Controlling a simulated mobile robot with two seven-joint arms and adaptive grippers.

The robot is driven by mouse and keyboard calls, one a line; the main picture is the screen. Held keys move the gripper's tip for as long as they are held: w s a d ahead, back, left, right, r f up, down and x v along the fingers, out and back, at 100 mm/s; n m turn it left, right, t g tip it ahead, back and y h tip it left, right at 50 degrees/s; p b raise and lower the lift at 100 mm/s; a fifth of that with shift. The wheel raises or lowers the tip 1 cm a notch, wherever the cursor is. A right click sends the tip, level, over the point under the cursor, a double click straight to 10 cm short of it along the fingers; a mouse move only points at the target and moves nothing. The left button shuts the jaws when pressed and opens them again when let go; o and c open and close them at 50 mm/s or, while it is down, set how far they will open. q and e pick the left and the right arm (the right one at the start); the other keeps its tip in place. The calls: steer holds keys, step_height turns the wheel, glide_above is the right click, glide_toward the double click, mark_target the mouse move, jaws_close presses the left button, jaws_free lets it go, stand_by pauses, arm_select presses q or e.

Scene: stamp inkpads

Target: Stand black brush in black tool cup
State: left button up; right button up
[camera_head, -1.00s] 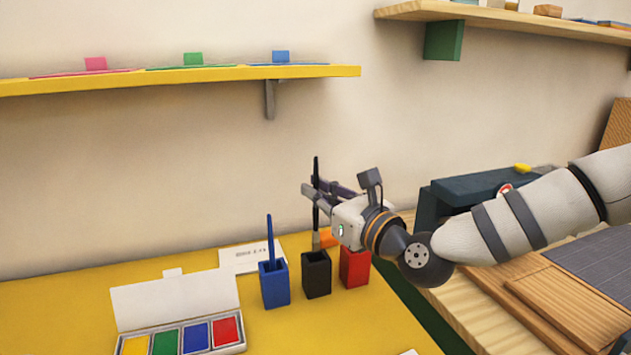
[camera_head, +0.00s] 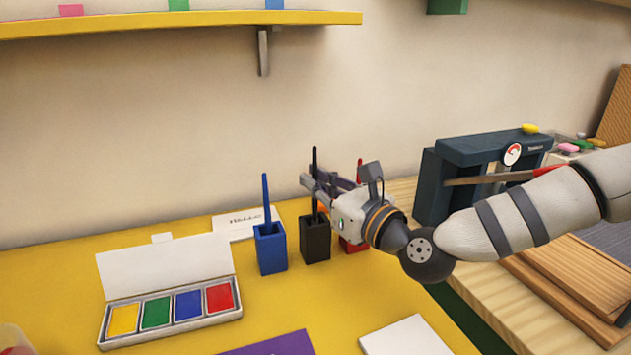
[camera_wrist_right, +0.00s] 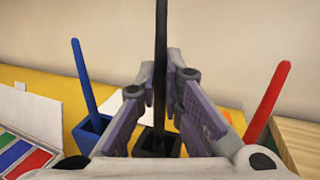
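The black brush (camera_head: 315,165) stands upright, its lower end inside the black tool cup (camera_head: 315,241). In the right wrist view the brush (camera_wrist_right: 161,40) runs between my finger pads and down into the black cup (camera_wrist_right: 157,143). The brush's bristle end is hidden inside the cup. My left gripper is out of view.
A blue cup (camera_head: 270,251) with a blue brush (camera_head: 266,200) stands left of the black cup. A red cup (camera_head: 352,246), partly hidden by my gripper, stands right with a red brush (camera_wrist_right: 270,100). An open inkpad box (camera_head: 170,315) lies front left.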

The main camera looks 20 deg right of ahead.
steer(key=o, duration=0.5)
steer(key=shift+c, duration=0.2)
steer(key=v, duration=1.2)
steer(key=shift+f, duration=0.15)
